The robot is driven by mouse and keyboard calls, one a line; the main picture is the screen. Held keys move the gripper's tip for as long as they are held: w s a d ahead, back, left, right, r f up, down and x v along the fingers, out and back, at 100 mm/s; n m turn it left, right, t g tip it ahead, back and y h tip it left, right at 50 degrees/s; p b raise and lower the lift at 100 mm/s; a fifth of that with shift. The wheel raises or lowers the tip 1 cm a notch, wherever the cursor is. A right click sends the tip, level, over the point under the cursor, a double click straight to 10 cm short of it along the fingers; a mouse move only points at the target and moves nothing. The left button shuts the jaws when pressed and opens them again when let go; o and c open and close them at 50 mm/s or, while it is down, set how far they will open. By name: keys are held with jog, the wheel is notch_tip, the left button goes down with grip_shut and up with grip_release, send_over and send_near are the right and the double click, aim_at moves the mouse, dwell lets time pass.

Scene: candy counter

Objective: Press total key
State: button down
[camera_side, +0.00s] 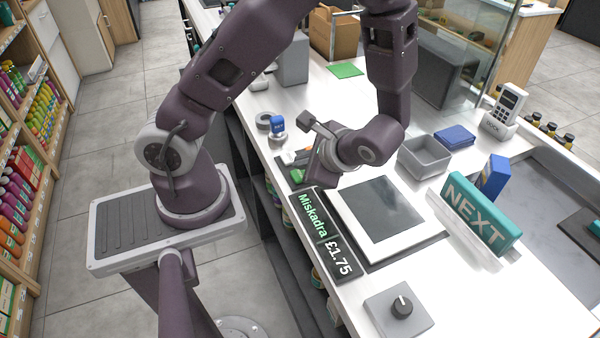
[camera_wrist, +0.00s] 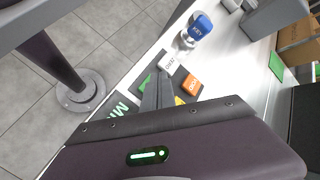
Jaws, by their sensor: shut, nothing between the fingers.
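A small keypad (camera_wrist: 190,84) has coloured keys: a white key (camera_wrist: 167,63), an orange key (camera_wrist: 191,85), a yellow key (camera_wrist: 179,101) and a green key (camera_wrist: 142,84). I cannot read which one is marked total. My gripper (camera_wrist: 156,78) is shut and empty, its fingertips over the keypad by the green and white keys. The fingers hide part of the pad, and I cannot tell whether they touch a key. In the side view my gripper (camera_side: 313,180) is low at the pad, and the green key (camera_side: 297,176) shows just left of it.
A price display (camera_side: 322,235) reads "Miskadra £1.75" beside the scale plate (camera_side: 383,215). A grey tray (camera_side: 425,158), a NEXT sign (camera_side: 480,212) and a knob box (camera_side: 400,310) stand on the white counter.

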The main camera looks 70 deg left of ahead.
jog(key=shift+r, duration=2.55)
jog(key=s+d+r+n+t+h, duration=0.3)
jog(key=d+r+h, duration=0.1)
jog(key=r, duration=0.3)
jog(key=s+d+r+n+t+h, duration=0.3)
jog(key=s+d+r+t+h, duration=0.1)
jog(key=r, duration=0.3)
jog(key=shift+s+r+n+h, duration=0.3)
jog(key=shift+r+h, duration=0.05)
jog(key=shift+h, duration=0.15)
jog(key=shift+d, duration=0.1)
